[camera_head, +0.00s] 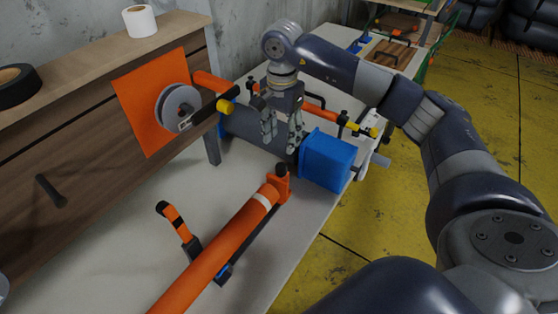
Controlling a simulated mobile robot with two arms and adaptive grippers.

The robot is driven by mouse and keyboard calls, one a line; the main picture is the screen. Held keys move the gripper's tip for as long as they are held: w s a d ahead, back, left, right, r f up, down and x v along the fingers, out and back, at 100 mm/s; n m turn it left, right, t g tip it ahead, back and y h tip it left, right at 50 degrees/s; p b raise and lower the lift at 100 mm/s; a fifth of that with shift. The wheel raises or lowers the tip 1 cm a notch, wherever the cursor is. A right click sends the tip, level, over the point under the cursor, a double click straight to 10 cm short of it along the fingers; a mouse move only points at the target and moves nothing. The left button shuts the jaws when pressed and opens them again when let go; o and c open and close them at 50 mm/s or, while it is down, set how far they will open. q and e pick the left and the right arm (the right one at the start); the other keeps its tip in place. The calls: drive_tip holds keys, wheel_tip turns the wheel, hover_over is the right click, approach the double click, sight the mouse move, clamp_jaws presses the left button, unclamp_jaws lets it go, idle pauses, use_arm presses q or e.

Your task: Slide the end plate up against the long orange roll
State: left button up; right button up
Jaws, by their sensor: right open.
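The long orange roll (215,255) lies slanted on the white table, running off the bottom edge. It has a pale band near its far end. A small upright orange piece with a black knob, which looks like the end plate (282,184), stands at that far end; I cannot tell whether it touches the roll. My right gripper (281,143) points down with its fingers apart and empty. It is beyond the end plate, in front of or over a dark grey roll (243,130), left of a blue box. My left gripper is not in view.
The blue box (325,161) stands near the table's right edge. An orange sheet with a grey reel (178,107) stands by the wooden cabinet (60,150). An orange-and-black handle (174,222) rises left of the roll. The white table (110,250) is clear at lower left.

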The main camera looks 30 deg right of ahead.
sight(281, 166)
wheel_tip(281, 166, down, 9)
drive_tip(key=shift+s+a+r+p, duration=0.1)
drive_tip(key=shift+r+p, duration=0.05)
drive_tip(key=shift+p, duration=1.1)
drive_tip(key=shift+f, duration=0.8)
clamp_jaws()
